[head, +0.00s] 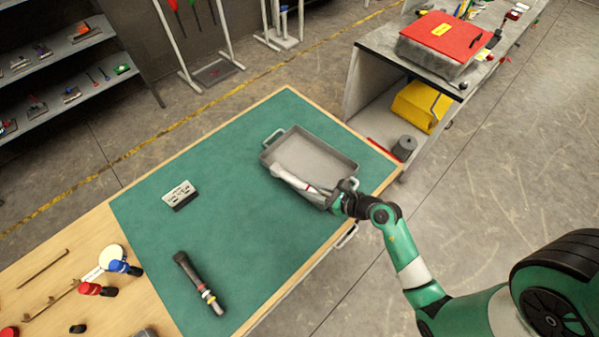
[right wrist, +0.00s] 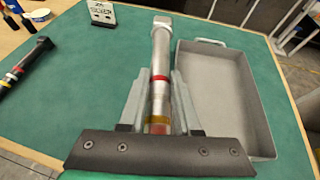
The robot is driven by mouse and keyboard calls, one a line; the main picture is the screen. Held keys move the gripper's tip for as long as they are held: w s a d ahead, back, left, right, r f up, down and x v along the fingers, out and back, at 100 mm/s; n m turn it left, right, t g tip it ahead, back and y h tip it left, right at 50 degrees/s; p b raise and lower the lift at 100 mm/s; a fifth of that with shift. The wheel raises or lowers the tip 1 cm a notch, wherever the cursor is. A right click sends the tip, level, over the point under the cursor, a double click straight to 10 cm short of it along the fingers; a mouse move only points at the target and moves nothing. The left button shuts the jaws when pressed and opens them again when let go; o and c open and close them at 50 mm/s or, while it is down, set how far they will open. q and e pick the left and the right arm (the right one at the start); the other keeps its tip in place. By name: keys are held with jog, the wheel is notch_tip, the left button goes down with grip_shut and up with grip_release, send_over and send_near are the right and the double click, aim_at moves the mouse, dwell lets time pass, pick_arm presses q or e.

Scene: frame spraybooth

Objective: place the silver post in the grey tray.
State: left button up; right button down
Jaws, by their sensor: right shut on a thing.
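The silver post (head: 290,178) has a red band, seen in the right wrist view (right wrist: 160,75), and a yellowish band near the grip. My right gripper (head: 332,196) is shut on it; its fingers flank the post in the right wrist view (right wrist: 158,110). The grey tray (head: 315,152) is empty inside and stands on the green mat. In the head view the post overlaps the tray's near left wall; in the right wrist view it is left of the tray (right wrist: 215,95). Its height above the mat is unclear. My left gripper is out of view.
A black post (head: 200,283) with coloured bands lies on the green mat (head: 240,225). A small label stand (head: 180,195) stands left of the tray. Red and blue items (head: 122,266) are on the wooden part. The mat between stand and tray is clear.

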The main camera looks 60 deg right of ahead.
jog(key=shift+s+d+f, duration=0.2)
jog(key=shift+d+f, duration=0.1)
jog(key=shift+d, duration=0.2)
jog(key=w+d+f+b, duration=0.4)
jog(key=w+d, duration=0.1)
jog(key=d, duration=0.2)
jog(key=b, duration=0.4)
send_over(309, 176)
jog(key=f, duration=0.5)
jog(key=shift+s+a, duration=0.3)
jog(key=shift+a, duration=0.1)
jog(key=shift+w+d+f, duration=0.15)
jog(key=shift+w+d, duration=0.05)
jog(key=shift+d, duration=0.1)
jog(key=f+b, duration=0.1)
jog(key=f, duration=0.1)
jog(key=f+b, duration=0.1)
jog(key=f, duration=0.1)
jog(key=shift+w+d, duration=0.1)
jog(key=shift+d, duration=0.1)
jog(key=shift+r, duration=0.15)
